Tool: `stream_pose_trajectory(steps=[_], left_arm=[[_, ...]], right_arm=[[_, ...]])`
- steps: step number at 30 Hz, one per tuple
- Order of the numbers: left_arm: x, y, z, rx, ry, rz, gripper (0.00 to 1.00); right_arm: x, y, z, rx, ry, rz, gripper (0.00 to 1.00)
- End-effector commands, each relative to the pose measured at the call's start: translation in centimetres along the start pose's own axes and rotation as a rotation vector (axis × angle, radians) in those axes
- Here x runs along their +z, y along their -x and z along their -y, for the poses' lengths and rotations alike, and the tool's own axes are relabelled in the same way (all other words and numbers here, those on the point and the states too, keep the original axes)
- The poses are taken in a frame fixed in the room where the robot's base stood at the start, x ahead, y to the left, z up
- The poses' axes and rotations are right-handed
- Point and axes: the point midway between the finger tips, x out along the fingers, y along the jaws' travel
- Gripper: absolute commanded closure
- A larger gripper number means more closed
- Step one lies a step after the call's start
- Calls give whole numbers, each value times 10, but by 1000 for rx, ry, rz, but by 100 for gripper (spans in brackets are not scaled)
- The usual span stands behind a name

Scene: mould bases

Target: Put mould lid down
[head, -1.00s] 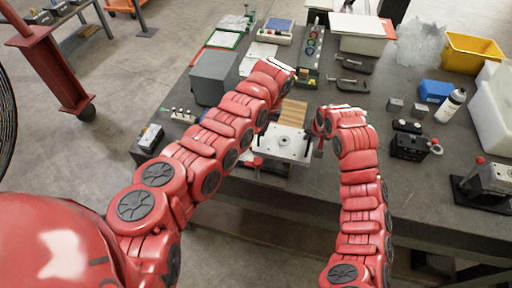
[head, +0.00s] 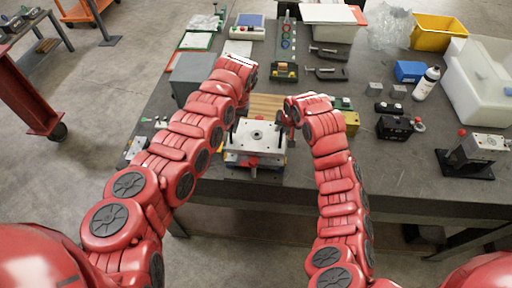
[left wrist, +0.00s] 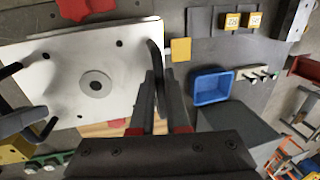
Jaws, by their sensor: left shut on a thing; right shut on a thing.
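The mould lid (head: 244,139) is a pale metal plate with a ring at its centre and black handles at both sides. It is level over the mould base (head: 268,173), which has a red part at its front. I cannot tell whether lid and base touch. My left gripper (head: 232,128) is shut on the lid's left handle; the left wrist view shows its fingers (left wrist: 156,95) at the black handle (left wrist: 155,55) beside the lid (left wrist: 60,85). My right gripper (head: 285,127) is shut on the opposite handle, partly hidden by my arm.
A wooden board (head: 265,104) lies just behind the lid. A grey box (head: 190,75) stands to the left, with a blue bin (left wrist: 210,87) near it in the left wrist view. Clamps (head: 328,73), a black device (head: 394,127) and a bottle (head: 427,83) are to the right.

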Motion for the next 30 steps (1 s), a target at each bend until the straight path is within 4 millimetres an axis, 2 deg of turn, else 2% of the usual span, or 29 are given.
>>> stream_pose_trajectory(steps=[11, 29, 30], left_arm=[[-1, -10, 0, -2, 3, -1, 100], [-1, -51, -8, -2, 3, -1, 100], [-1, -46, -8, -2, 3, -1, 80]], right_arm=[[3, -9, -3, 2, -1, -3, 100], [18, -47, -11, 2, -1, -3, 100], [17, -43, -10, 2, -1, -3, 79]])
